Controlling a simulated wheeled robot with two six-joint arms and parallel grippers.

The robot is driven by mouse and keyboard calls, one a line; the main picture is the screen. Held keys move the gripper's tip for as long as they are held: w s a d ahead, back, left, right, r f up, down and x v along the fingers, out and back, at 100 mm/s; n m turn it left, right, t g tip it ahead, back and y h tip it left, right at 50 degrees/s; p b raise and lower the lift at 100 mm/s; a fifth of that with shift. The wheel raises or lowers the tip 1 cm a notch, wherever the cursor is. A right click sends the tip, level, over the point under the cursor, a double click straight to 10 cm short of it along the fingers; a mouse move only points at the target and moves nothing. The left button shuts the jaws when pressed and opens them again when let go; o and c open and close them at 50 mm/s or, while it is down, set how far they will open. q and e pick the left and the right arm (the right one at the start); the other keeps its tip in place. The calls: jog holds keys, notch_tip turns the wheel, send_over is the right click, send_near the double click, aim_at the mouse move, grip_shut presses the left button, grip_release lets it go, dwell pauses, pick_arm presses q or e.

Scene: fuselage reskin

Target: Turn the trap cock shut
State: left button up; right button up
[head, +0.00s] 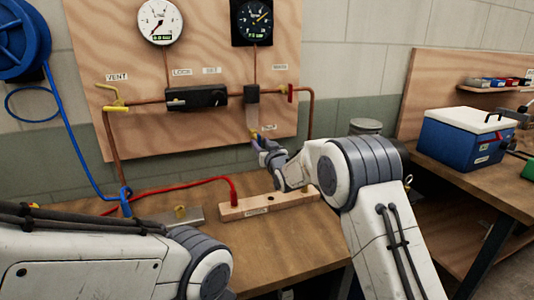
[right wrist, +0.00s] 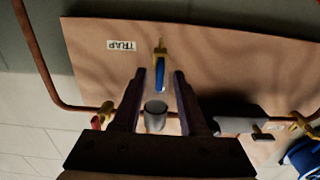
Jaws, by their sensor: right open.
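The trap cock (right wrist: 159,50) is a small brass valve with a blue lever (right wrist: 160,76), below the clear trap bowl (right wrist: 155,112). In the right wrist view, which is upside down, the lever lies in line with the brass body, beside the TRAP label (right wrist: 121,45). My right gripper (right wrist: 160,72) is open, its fingertips on either side of the blue lever with gaps showing. In the head view the yellow cock (head: 254,135) is partly hidden by my right gripper (head: 260,143). My left arm shows at lower left, but its gripper is out of view.
The plywood board (head: 150,130) carries copper pipe, a black block (head: 196,97), a yellow vent lever (head: 112,95), a red handle (head: 290,93) and two gauges. A wooden block (head: 268,206) with a red hose lies on the bench below. A blue cooler (head: 463,138) stands right.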

jog(key=b+v, duration=0.1)
jog(key=v, duration=0.7)
jog(key=shift+a, duration=0.1)
jog(key=s+a+n+g+h+p, duration=0.1)
jog(key=s+a+g+p, duration=0.25)
jog(key=s, duration=0.55)
jog(key=s+a+g+p, duration=0.2)
jog(key=s+g, duration=0.2)
jog(key=s, duration=0.4)
jog(key=s+d+n+g+h+p, duration=0.1)
jog(key=s+d+g, duration=0.1)
jog(key=s, duration=0.8)
jog(key=s+d+f+n+g+h+p, duration=0.1)
jog(key=s+d+g+p, duration=0.1)
jog(key=s, duration=0.9)
jog(key=s+d+f+n+g+h+p, duration=0.1)
jog(key=s+g, duration=0.4)
jog(key=s, duration=0.5)
jog(key=shift+s+d+g+h+p, duration=0.35)
jog(key=shift+s+d+p, duration=0.1)
jog(key=shift+d, duration=0.75)
jog(key=shift+w, duration=0.1)
